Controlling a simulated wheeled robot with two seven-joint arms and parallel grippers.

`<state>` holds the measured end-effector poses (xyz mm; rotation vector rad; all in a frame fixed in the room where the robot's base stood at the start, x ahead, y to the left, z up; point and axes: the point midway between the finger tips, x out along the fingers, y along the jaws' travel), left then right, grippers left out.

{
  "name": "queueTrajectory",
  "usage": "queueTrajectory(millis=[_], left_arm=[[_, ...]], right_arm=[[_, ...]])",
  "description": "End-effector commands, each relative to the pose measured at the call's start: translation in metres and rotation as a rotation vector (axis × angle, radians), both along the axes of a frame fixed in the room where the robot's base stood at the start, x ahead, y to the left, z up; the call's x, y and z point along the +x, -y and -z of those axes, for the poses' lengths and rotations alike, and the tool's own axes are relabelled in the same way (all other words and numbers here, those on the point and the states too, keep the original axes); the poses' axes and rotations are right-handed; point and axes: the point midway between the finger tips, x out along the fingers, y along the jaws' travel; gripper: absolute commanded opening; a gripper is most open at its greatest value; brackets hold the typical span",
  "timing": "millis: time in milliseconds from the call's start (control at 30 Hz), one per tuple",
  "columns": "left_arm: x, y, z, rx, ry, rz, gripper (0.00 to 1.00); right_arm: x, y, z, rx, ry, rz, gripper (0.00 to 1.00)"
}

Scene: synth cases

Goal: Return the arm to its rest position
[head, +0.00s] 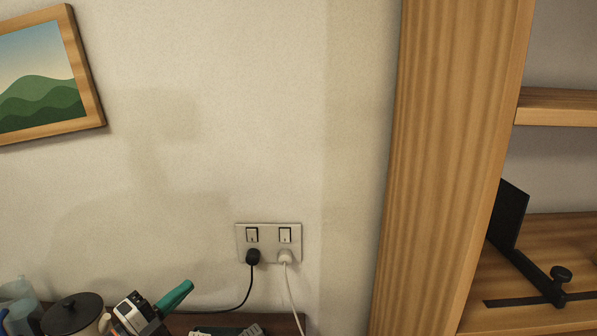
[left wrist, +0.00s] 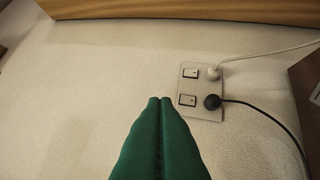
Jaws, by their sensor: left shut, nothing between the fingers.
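My left gripper (head: 187,285) is at the bottom left of the head view, its green fingers pointing up and right toward the wall. In the left wrist view its green fingers (left wrist: 160,100) are pressed together with nothing between them. The fingertips are apart from the double wall socket (head: 268,230), which is to their right. The socket also shows in the left wrist view (left wrist: 201,82). My right gripper is in neither view.
A black plug (head: 253,257) and a white plug (head: 285,257) sit in the socket, cords hanging. A dark-lidded pot (head: 72,314) and bluish cups (head: 16,293) are left of the gripper. A framed picture (head: 40,95) hangs upper left. A wooden shelf unit (head: 445,150) stands right.

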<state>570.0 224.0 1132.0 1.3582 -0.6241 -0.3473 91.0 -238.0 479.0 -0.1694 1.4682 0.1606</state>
Motion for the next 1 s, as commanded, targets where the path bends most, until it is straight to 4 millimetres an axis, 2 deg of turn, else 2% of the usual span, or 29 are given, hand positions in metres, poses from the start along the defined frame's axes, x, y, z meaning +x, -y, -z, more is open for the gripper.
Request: queueTrajectory(millis=[267, 367, 467, 567, 700, 833, 1000], left_arm=[[-0.013, -0.013, 0.013, -0.280, -0.100, -0.210, 0.00], [-0.023, -0.023, 0.030, -0.418, -0.190, -0.332, 0.00], [-0.043, -0.036, 0.062, -0.576, -0.341, -0.495, 0.00], [-0.073, -0.044, 0.103, -0.708, -0.540, -0.664, 0.00], [-0.132, -0.040, 0.161, -0.829, -0.856, -0.869, 0.00], [-0.183, -0.027, 0.195, -0.869, -1.104, -0.989, 0.00], [-0.240, -0.006, 0.219, -0.874, -1.364, -1.079, 0.00]], right_arm=[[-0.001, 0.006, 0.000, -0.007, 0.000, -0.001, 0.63], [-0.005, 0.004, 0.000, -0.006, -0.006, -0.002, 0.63], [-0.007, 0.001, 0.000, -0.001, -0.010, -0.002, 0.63], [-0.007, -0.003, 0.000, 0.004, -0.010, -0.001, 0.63], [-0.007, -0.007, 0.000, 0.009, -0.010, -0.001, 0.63], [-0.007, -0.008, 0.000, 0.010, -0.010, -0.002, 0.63], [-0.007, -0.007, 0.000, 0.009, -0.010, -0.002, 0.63]])
